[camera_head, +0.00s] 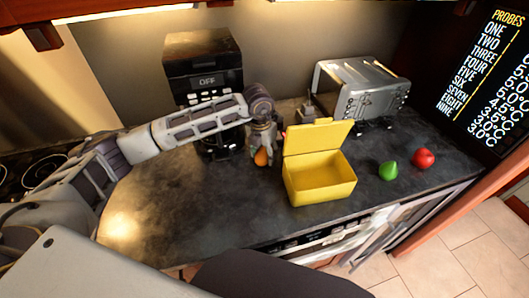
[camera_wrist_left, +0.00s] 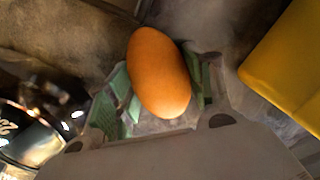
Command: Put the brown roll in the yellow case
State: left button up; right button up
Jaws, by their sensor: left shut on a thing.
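The brown roll (camera_head: 262,157), an orange-brown oval, is held in my left gripper (camera_head: 263,153). The left wrist view shows the roll (camera_wrist_left: 159,72) between the two greenish finger pads of the gripper (camera_wrist_left: 165,95), which is shut on it. The yellow case (camera_head: 321,183) stands on the dark counter with its lid raised at the back and its inside empty. The gripper and roll are just left of the case. A yellow part of the case (camera_wrist_left: 290,65) shows at the right of the left wrist view. My right gripper is not in view.
A black coffee maker (camera_head: 203,68) stands behind the gripper. A silver toaster oven (camera_head: 362,88) stands behind the case on the right. A green pear (camera_head: 388,171) and a red apple (camera_head: 423,159) lie right of the case. The counter's left part (camera_head: 180,200) is clear.

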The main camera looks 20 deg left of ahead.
pick_arm(q)
jog(key=shift+f, duration=0.1)
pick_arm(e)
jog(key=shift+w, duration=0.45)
pick_arm(q)
jog(key=shift+f, duration=0.1)
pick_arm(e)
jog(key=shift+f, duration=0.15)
pick_arm(q)
jog(key=o, duration=0.9)
jog(key=shift+o, duration=0.6)
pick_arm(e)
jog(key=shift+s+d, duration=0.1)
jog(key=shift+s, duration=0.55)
pick_arm(q)
jog(key=shift+r, duration=0.2)
